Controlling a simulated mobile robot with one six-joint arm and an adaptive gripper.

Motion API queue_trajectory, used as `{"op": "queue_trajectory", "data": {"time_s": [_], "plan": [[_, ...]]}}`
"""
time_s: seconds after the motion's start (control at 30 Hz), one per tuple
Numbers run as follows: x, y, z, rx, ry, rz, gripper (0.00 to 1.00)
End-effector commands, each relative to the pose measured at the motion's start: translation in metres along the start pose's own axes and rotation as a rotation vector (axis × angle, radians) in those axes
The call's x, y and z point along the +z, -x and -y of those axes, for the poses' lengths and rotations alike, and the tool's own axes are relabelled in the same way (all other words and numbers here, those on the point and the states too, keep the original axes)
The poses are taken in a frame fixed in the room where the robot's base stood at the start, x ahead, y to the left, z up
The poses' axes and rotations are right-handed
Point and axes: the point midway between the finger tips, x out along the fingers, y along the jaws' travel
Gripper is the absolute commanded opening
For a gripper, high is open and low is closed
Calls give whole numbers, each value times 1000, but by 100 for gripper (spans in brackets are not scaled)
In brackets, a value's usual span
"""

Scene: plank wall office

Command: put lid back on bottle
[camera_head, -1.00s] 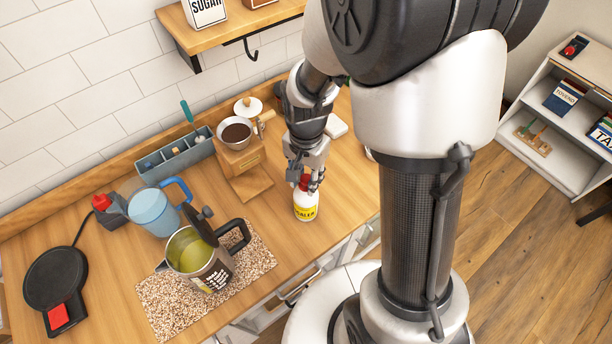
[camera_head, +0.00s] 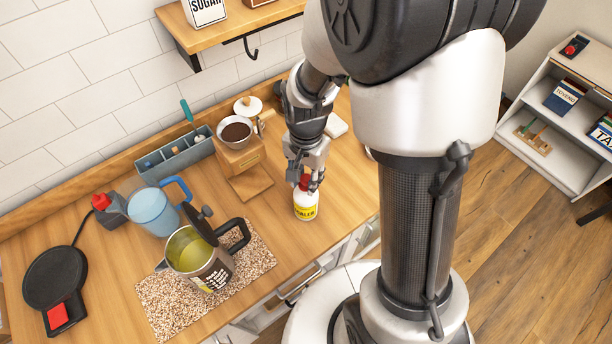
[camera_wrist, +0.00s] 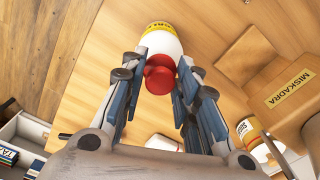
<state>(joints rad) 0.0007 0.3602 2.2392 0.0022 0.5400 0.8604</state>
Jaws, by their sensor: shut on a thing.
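A white bottle (camera_head: 306,208) with a yellow label stands upright on the wooden counter near its front edge. Its red lid (camera_head: 304,182) is at the top of the bottle. In the wrist view the white bottle (camera_wrist: 161,43) is straight ahead, with the red lid (camera_wrist: 160,74) at its near end. My gripper (camera_head: 309,180) is directly above the bottle, with its fingers on both sides of the red lid, shut on it. The lid meets the bottle's neck; I cannot tell whether it is fully seated. The fingers partly hide the lid in the head view.
A coffee grinder (camera_head: 243,160) stands left of the bottle. An open kettle (camera_head: 196,262) sits on a speckled mat (camera_head: 160,301), with a blue pitcher (camera_head: 151,213) behind it. A wooden shelf (camera_head: 231,33) hangs above. Bare counter surrounds the bottle.

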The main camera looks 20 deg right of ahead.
Motion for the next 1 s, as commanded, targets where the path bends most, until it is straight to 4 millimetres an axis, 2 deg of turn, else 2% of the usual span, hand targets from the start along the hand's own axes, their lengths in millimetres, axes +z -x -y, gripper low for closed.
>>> {"op": "queue_trajectory", "data": {"time_s": [0.1, 0.13, 0.47, 0.7, 1.0], "plan": [[0, 0, 0, 0, 0, 0, 19], [0, 0, 0, 0, 0, 0, 29], [0, 0, 0, 0, 0, 0, 51], [0, 0, 0, 0, 0, 0, 52], [0, 0, 0, 0, 0, 0, 72]]}}
